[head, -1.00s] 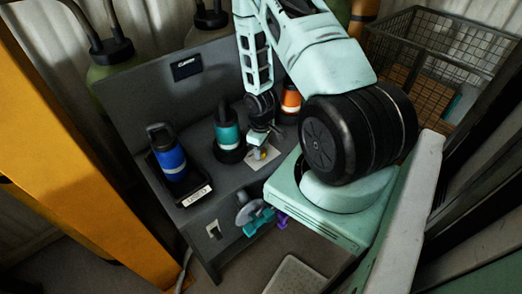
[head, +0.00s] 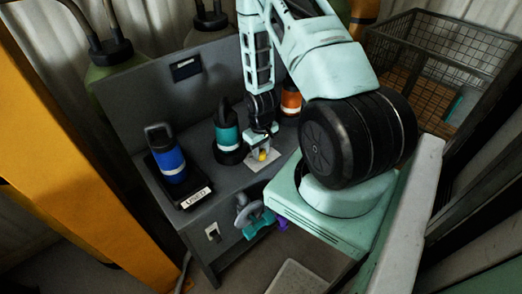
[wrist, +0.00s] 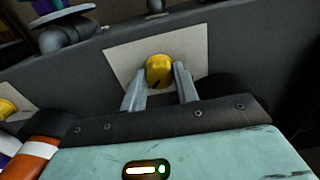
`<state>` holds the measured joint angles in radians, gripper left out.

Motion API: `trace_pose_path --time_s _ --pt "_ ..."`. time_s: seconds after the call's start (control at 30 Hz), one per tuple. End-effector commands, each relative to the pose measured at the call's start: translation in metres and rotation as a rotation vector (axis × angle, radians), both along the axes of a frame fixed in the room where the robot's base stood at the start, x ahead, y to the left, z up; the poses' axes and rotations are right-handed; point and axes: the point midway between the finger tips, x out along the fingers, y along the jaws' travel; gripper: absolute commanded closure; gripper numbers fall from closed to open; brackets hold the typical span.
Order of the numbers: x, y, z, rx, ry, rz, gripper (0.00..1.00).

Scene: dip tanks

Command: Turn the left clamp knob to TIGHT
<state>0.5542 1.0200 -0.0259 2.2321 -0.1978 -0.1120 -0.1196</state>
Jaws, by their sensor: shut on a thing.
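A yellow clamp knob (head: 263,156) stands on a pale plate on the dark grey bench top. In the wrist view the knob (wrist: 159,70) sits between the two fingers of my gripper (wrist: 160,82), which is shut on it. A dark mark shows on the knob's lower side there. No TIGHT marking can be read. A second yellow knob (wrist: 6,107) on another pale plate is cut off at the left of the wrist view. That one is hidden behind my arm in the head view.
Blue (head: 171,160), teal (head: 228,135) and orange (head: 291,100) bottles stand on the bench. The teal one is close left of my gripper. A wire basket (head: 440,60) stands at the back right.

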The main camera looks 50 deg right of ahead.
Motion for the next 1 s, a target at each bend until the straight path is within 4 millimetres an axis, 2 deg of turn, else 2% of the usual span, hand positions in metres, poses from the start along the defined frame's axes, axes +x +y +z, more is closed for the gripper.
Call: trace_pose_path --time_s 0.2,0.23,0.3,0.67,0.87,1.0 --pt "0.001 -0.001 0.001 -0.002 -0.003 -0.001 0.93" --pt "0.001 -0.001 0.001 -0.002 -0.003 -0.001 0.62" --pt "0.001 -0.001 0.001 -0.002 -0.003 -0.001 0.48" --pt "0.001 0.0 0.004 0.0 -0.002 0.0 0.48" --pt "0.001 -0.001 0.027 -0.002 -0.006 -0.001 0.48" --pt "0.002 -0.001 0.052 -0.003 -0.007 -0.001 0.48"
